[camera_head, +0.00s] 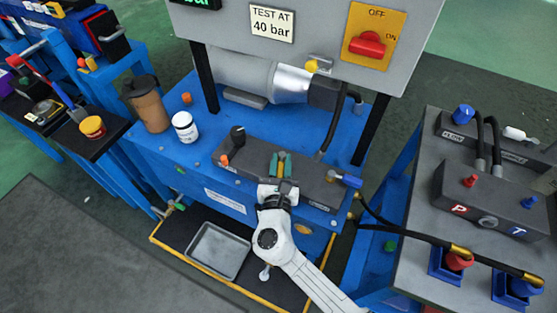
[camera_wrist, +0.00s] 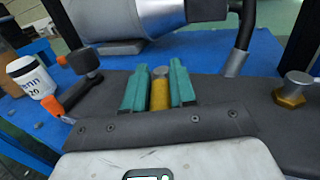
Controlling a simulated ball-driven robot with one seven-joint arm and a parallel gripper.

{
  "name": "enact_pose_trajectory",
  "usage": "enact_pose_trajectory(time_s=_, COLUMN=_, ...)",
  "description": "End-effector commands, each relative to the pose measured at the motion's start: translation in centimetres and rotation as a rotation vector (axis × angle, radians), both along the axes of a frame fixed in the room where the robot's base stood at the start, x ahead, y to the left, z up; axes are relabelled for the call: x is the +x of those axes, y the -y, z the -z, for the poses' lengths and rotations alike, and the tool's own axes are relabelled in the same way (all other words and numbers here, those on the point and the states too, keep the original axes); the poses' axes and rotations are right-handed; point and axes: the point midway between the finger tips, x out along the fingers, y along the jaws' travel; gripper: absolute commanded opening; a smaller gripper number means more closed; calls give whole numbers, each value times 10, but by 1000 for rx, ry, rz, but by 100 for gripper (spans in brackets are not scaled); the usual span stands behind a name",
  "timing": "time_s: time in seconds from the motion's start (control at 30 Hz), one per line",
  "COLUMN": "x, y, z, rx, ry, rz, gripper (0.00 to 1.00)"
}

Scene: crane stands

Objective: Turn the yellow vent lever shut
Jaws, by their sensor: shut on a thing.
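The yellow vent lever (camera_wrist: 159,95) stands up from the dark grey block (camera_head: 308,179) on the front of the blue bench. Only a short yellow part of it shows between the teal fingers in the wrist view, and a sliver of it shows in the head view. My gripper (camera_wrist: 160,90) has one finger on each side of the lever and is shut on it. In the head view my gripper (camera_head: 280,164) is over the middle of the block. The lever's lower end and pivot are hidden, so its angle is hard to tell.
A black-knobbed lever (camera_head: 237,135) and an orange piece (camera_head: 224,160) are on the block's left; a blue handle (camera_head: 351,181) is at its right end. A white bottle (camera_head: 185,127) and brown cup (camera_head: 147,104) stand left. A motor (camera_head: 260,78) and black hose (camera_head: 333,122) are behind.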

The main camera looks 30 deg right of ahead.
Motion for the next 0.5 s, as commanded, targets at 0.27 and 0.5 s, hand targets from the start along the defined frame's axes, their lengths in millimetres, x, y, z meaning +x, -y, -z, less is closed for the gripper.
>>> enact_pose_trajectory(time_s=0.27, x=0, y=1, z=-1, rx=1, ry=1, rz=-39, gripper=0)
enact_pose_trajectory(time_s=0.5, x=-1, y=1, z=-1, rx=1, ry=1, rz=-38, gripper=30)
